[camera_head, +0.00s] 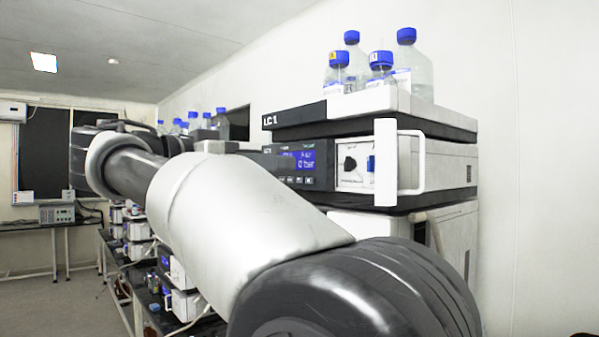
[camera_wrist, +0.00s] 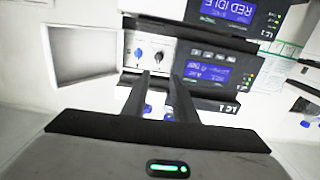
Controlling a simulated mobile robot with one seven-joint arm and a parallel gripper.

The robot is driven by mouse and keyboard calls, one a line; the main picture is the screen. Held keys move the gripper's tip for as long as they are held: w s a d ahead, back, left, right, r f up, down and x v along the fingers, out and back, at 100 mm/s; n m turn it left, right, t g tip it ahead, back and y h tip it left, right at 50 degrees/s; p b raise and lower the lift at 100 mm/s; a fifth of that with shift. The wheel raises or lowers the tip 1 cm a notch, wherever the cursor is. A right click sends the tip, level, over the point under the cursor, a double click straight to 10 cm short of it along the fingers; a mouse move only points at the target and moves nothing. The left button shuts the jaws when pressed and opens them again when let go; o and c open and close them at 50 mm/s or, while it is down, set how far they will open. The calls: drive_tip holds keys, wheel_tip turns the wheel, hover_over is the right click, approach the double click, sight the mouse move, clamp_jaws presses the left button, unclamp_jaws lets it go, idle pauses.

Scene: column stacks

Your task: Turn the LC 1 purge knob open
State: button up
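The LC 1 pump module (camera_head: 300,183) has a lit blue display and an open front panel bay. In the bay are a black knob (camera_head: 350,164) and a blue knob (camera_head: 371,163). The wrist view is upside down and shows the blue knob (camera_wrist: 138,53) and the black knob (camera_wrist: 159,56) on a white panel. I cannot read which is labelled purge. My gripper (camera_wrist: 161,78) is open and empty, its two dark fingers pointing at the module with the black knob ahead between them. In the head view my arm hides the gripper.
A white door (camera_head: 386,160) stands swung open beside the knobs; it also shows in the wrist view (camera_wrist: 84,52). Several blue-capped bottles (camera_head: 415,65) stand on the top tray (camera_head: 430,108). Another module with a lit display (camera_wrist: 228,10) appears in the wrist view.

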sight(345, 163)
drive_tip(key=x, duration=0.5)
drive_tip(key=p+x, duration=0.1)
drive_tip(key=x, duration=1.1)
drive_tip(key=shift+r, duration=0.4)
drive_tip(key=shift+s, duration=0.1)
drive_tip(key=shift+c, duration=0.5)
clamp_jaws()
